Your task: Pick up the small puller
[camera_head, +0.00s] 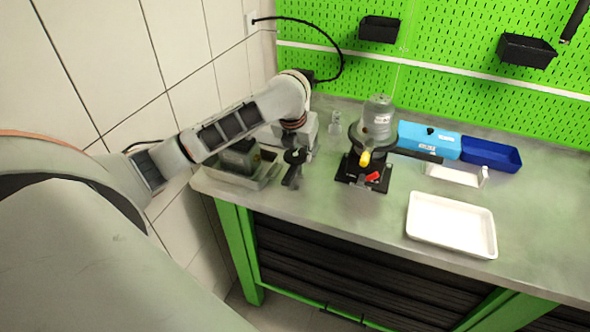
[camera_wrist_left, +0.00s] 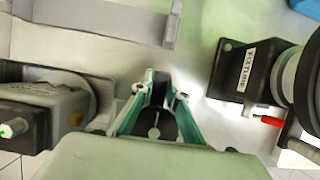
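My left arm reaches in from the left in the head view, with its hand over the bench between the left tray and the fixture. A dark piece (camera_head: 294,156) shows under that hand; I cannot tell whether it is the small puller or part of the gripper. In the left wrist view my left gripper (camera_wrist_left: 158,80) has its teal-lined fingertips fairly close together. A dark rounded piece with a light slot (camera_wrist_left: 154,125) shows between the fingers, and I cannot tell whether they hold it. My right gripper is not in view.
A black fixture (camera_head: 348,170) with a grey pump stands right of the hand; it also shows in the left wrist view (camera_wrist_left: 238,72). A metal tray (camera_head: 262,178) with a grey part lies left. A white tray (camera_head: 452,246) and blue bin (camera_head: 490,154) are further right. The front middle is clear.

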